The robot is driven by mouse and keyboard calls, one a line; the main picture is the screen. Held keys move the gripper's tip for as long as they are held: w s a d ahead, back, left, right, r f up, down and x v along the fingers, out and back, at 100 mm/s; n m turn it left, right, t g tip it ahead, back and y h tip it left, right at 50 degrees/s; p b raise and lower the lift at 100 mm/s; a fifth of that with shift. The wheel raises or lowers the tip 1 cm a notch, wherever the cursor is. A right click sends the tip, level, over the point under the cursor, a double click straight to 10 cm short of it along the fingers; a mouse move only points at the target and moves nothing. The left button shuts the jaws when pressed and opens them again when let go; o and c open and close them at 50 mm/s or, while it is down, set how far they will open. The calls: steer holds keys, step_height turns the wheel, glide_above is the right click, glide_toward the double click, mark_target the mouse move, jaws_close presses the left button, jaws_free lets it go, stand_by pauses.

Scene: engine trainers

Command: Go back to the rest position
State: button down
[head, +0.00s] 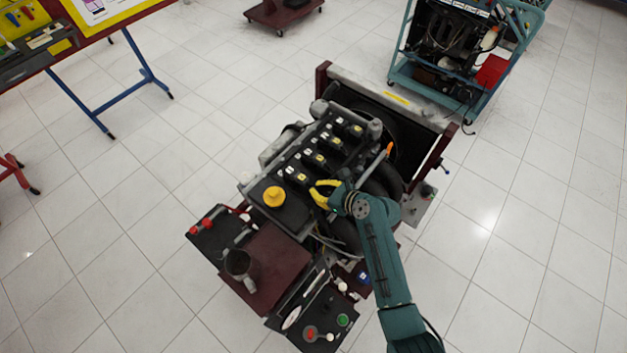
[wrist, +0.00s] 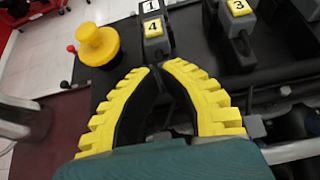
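My gripper (head: 313,190) has yellow, ridged fingers with black inner pads. It is over the right side of the engine trainer (head: 285,213), beside the row of dark coil blocks with yellow number tags. In the wrist view, the fingers (wrist: 158,68) curve toward each other, with a narrow gap between the tips and nothing seen held. The block tagged 4 (wrist: 153,29) lies just beyond the tips, and the block tagged 3 (wrist: 238,20) is to the right. I cannot tell whether the fingertips touch the engine.
A yellow cap (wrist: 97,45) stands on the engine left of my fingers. A second engine stand (head: 455,50) is at the upper right. Open tiled floor (head: 540,220) lies to the right.

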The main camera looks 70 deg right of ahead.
steer(key=v, duration=1)
steer(key=shift+s, duration=0.35)
